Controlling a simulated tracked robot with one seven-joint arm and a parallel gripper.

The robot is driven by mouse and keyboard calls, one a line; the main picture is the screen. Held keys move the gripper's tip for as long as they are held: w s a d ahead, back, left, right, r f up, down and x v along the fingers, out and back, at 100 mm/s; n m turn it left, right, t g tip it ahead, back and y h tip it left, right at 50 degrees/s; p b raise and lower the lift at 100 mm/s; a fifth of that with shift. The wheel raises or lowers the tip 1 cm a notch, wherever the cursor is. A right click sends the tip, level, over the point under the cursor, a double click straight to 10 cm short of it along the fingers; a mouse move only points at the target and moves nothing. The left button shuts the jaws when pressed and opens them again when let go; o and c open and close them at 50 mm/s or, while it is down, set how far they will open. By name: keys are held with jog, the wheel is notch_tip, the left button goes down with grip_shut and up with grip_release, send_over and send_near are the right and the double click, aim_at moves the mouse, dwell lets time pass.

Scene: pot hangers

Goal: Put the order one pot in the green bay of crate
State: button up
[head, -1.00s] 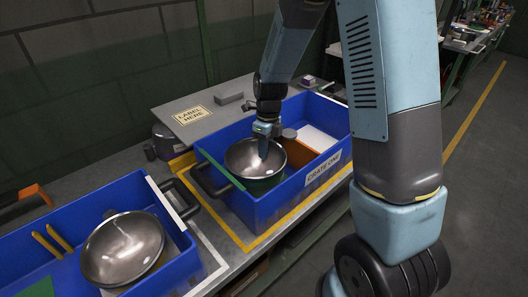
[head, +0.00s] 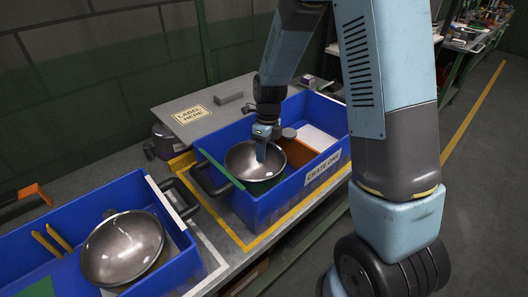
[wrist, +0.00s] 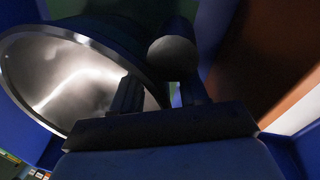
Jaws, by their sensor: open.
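A shiny steel pot (head: 243,159) is in the left, green bay (head: 214,168) of the blue crate (head: 270,206) labelled CRATE ONE. It also shows at the left of the wrist view (wrist: 70,75), with its rim close to my fingers. My gripper (head: 261,151) is at the pot's rim, with a fingertip showing against the bowl. The jaws are open, with a narrow gap between the fingers in the wrist view (wrist: 175,95). A grey rounded piece (head: 289,133) shows beside the pot; I cannot tell whether it is part of it. The pot's underside is hidden.
An orange divider (head: 300,153) and a white bay (head: 318,140) lie to the right in the crate. A second blue crate (head: 186,262) at lower left holds another steel pot (head: 123,250). A grey board (head: 180,108) with a LABEL HERE sign lies behind.

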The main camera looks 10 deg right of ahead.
notch_tip(320, 180, up, 12)
jog(key=w, duration=0.2)
jog(key=s+d+r+n+t, duration=0.3)
jog(key=s+d+r+n, duration=0.5)
jog(key=s+r+n, duration=0.3)
jog(key=s+d+r+n+t, duration=0.2)
jog(key=s+r+n, duration=0.1)
jog(key=s+n, duration=0.3)
jog(key=s+d+r+n+t, duration=0.2)
jog(key=s+d+r+n, duration=0.1)
jog(key=s+n, duration=0.3)
jog(key=n, duration=0.2)
jog(key=shift+s+d+r+n+h, duration=0.3)
jog(key=shift+s+d+h, duration=0.05)
jog(key=shift+s+h, duration=0.05)
